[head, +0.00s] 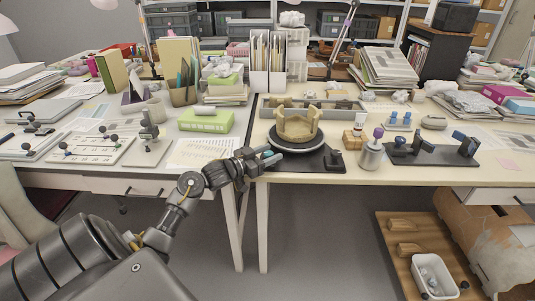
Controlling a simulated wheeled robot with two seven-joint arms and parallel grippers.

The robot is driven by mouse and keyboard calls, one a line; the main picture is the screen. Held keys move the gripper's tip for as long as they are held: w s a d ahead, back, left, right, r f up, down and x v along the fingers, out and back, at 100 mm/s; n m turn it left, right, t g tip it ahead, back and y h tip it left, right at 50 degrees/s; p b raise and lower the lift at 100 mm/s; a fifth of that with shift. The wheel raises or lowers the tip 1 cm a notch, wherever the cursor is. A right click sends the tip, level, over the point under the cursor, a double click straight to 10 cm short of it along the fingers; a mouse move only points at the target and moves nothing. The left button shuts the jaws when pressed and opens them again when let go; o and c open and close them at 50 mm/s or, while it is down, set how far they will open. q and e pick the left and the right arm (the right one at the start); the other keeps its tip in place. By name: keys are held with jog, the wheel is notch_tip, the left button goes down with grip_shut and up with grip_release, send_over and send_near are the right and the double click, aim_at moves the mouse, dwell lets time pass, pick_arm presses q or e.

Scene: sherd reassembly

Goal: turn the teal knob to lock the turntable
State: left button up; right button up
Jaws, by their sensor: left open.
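The turntable (318,160) is a dark round plate on a black base near the front edge of the right-hand table. A tan, broken-rimmed vessel (297,126) stands upright on it. My left gripper (271,158) reaches in from the left and is open at the left side of the base, with its fingers pointing right towards it. I cannot clearly make out the teal knob; small bluish patches show at the fingertips, but I cannot tell whether they are knob or finger. I cannot tell whether the gripper touches anything. My right gripper is not in view.

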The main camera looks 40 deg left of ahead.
pick_arm(q)
jog(key=v, duration=1)
jog(key=shift+s+p, duration=0.3)
jog(key=shift+s, duration=0.05)
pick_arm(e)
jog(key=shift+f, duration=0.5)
pick_arm(q)
jog(key=shift+a, duration=0.15)
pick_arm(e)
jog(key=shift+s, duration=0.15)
